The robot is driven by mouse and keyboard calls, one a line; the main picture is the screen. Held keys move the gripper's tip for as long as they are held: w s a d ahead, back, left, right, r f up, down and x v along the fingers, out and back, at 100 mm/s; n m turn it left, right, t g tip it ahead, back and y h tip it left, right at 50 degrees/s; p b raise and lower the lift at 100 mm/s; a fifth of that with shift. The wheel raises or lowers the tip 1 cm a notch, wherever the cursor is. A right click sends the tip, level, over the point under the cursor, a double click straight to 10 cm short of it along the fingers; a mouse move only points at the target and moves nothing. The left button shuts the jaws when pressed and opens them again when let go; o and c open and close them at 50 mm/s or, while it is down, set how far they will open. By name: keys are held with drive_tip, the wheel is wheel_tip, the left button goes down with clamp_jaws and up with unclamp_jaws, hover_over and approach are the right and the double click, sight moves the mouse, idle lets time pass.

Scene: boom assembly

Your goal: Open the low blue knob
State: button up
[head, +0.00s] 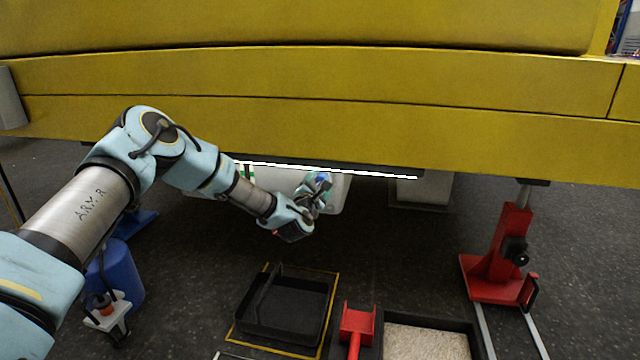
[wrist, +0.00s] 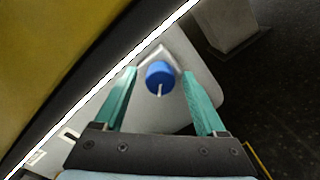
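The low blue knob (wrist: 160,75) is on a pale grey housing (wrist: 200,65) under the yellow boom, with a small pale pointer on its face. In the wrist view my gripper (wrist: 159,72) is open, with one teal finger to the left of the knob and one to the right. Clear gaps show between the fingers and the knob; I cannot tell how far away it is in depth. In the head view my gripper (head: 322,185) is in front of the pale housing (head: 345,190), and a bit of blue shows between its fingers.
The yellow boom (head: 330,120) hangs low over my arm, with a bright light strip (head: 380,174) along its underside. A black tray (head: 285,305), a red scoop (head: 357,325) and a red stand (head: 500,260) are on the dark floor. A blue container (head: 120,275) is at left.

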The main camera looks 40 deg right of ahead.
clamp_jaws()
idle(0.3)
drive_tip(key=shift+m, duration=0.3)
drive_tip(key=m, duration=0.2)
drive_tip(key=shift+m, duration=0.4)
drive_tip(key=m, duration=0.3)
drive_tip(key=shift+m, duration=0.3)
drive_tip(key=shift+f+m+t+y, duration=0.1)
drive_tip(key=shift+m+t+y, duration=0.2)
drive_tip(key=shift+m, duration=5.8)
drive_tip(key=shift+f+m+t+y, duration=0.1)
drive_tip(key=shift+m+t+y, duration=0.15)
drive_tip(key=shift+m, duration=5.85)
